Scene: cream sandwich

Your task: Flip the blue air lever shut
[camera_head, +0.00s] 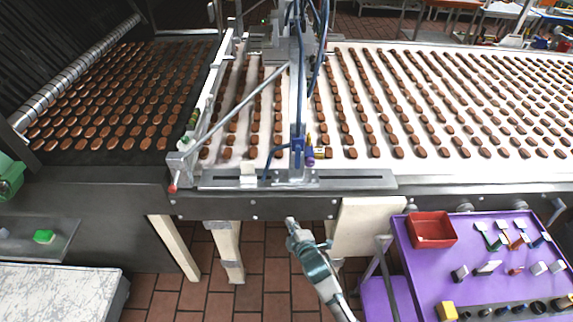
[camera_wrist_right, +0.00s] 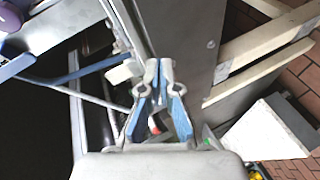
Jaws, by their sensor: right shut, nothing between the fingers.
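A blue valve fitting (camera_head: 297,145) sits low on the upright post at the front edge of the conveyor, with blue hoses above it. A small purple-blue part (camera_head: 310,156) sticks out at its right. I cannot tell the lever's exact position at this size. My right gripper (camera_head: 291,222) is in front of and below the conveyor edge, clearly apart from the fitting. In the wrist view the right gripper's fingertips (camera_wrist_right: 160,64) meet, with nothing between them. The lever cannot be made out surely there. My left gripper is not in view.
The conveyor (camera_head: 433,100) carries rows of brown biscuits. A metal slotted rail (camera_head: 350,180) runs along its front edge. A purple cart (camera_head: 415,285) with a red bin (camera_head: 432,229) and tools stands at the right. A white-topped table (camera_head: 50,290) is at the lower left. Tiled floor lies between.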

